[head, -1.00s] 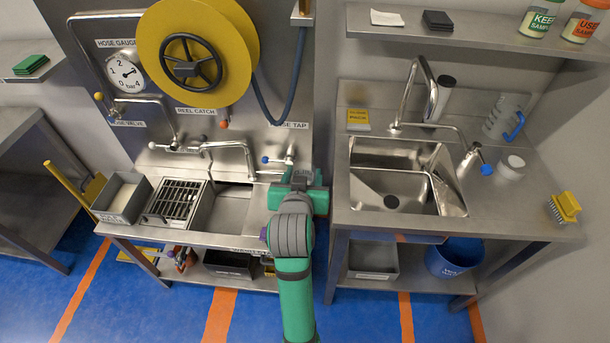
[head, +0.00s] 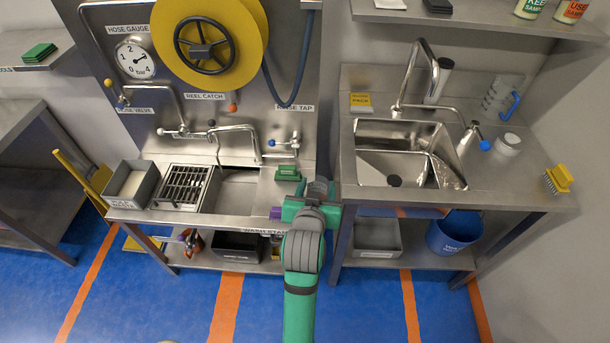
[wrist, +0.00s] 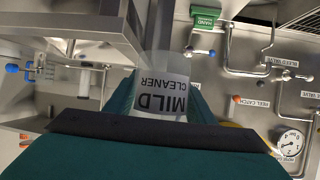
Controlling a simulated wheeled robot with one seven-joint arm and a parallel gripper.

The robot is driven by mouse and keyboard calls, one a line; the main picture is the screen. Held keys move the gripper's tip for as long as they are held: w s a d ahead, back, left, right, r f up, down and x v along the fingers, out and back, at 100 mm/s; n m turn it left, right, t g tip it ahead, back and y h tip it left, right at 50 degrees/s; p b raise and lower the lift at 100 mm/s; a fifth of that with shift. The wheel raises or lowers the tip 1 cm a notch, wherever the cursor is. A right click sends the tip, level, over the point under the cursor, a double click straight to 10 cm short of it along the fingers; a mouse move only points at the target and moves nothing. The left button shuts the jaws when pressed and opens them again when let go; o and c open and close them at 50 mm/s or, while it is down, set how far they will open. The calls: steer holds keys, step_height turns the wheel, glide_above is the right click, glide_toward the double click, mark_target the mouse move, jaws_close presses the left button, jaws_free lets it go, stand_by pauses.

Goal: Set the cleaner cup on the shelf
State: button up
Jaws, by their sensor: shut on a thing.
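My gripper (wrist: 160,100) is shut on the cleaner cup (wrist: 160,104), a pale cup with black "MILD CLEANER" lettering, seen between the teal fingers in the wrist view. In the head view my gripper (head: 305,203) is at the right front of the left steel bench, beside the gap between the benches. The cup is hidden there behind my arm. A wall shelf (head: 470,22) runs along the top right. Another shelf (head: 40,58) is at the upper left, with a green pad stack (head: 39,52). The frames do not show which shelf is meant.
A green block (head: 288,173) stands on the left bench just behind my gripper. The wall shelf holds two sample jars and small flat items. The right bench has a sink (head: 400,160), a tall tap, a jug (head: 502,98) and a yellow brush (head: 558,179). A blue bin (head: 455,235) sits below.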

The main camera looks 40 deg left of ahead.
steer(key=w+d+f+m+h, duration=0.2)
steer(key=w+d+f+h, duration=0.1)
steer(key=d+f, duration=1)
steer(key=w+d+f+m+t+h, duration=0.1)
steer(key=w+d+f+m+h, duration=0.2)
steer(key=d+f, duration=0.9)
steer(key=d, duration=0.3)
steer(key=shift+w+d+f+m+t, duration=0.3)
steer(key=shift+d+f, duration=0.05)
steer(key=shift+f, duration=0.05)
